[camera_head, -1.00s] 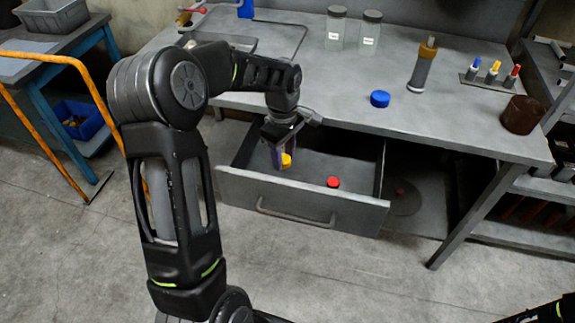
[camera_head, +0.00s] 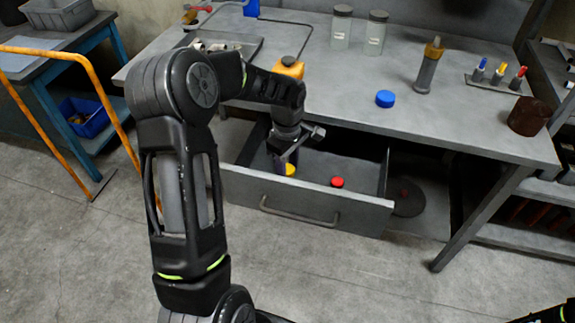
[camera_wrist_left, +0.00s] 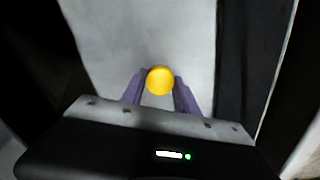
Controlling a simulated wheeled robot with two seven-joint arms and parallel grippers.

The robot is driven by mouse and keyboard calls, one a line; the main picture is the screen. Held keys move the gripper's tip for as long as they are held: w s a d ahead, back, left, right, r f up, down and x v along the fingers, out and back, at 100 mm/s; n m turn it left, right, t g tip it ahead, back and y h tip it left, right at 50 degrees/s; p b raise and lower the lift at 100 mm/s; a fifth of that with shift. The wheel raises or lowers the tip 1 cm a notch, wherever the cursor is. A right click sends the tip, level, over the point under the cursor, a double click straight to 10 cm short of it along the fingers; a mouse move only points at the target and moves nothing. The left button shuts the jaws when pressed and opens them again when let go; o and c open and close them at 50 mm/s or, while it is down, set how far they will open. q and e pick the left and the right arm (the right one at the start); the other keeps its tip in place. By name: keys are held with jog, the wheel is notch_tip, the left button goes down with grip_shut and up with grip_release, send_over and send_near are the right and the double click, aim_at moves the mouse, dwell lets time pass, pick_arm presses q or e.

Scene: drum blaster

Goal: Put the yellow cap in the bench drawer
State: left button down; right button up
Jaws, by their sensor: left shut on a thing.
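The yellow cap (camera_head: 290,169) is between the fingers of my left gripper (camera_head: 283,165), inside the open bench drawer (camera_head: 290,201). The left wrist view shows the round cap (camera_wrist_left: 160,80) between two purple fingers, which are shut on it. Pale drawer floor shows beyond it. I cannot tell whether the cap touches the floor. A red cap (camera_head: 337,182) lies in the drawer to the right of the gripper.
The bench top (camera_head: 340,90) above the drawer bears a blue cap (camera_head: 385,98), two clear jars (camera_head: 341,30), an orange-yellow item (camera_head: 288,67) beside my forearm, and an upright cylinder (camera_head: 428,68). The drawer's front panel and side walls surround my gripper.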

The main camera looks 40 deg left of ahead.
pick_arm(q)
jog(key=shift+f, duration=0.2)
jog(key=c, duration=0.9)
grip_release()
jog(key=shift+r, duration=0.2)
jog(key=shift+r, duration=0.25)
notch_tip(320, 180, up, 12)
jog(key=shift+f+p, duration=0.2)
jog(key=shift+p, duration=0.45)
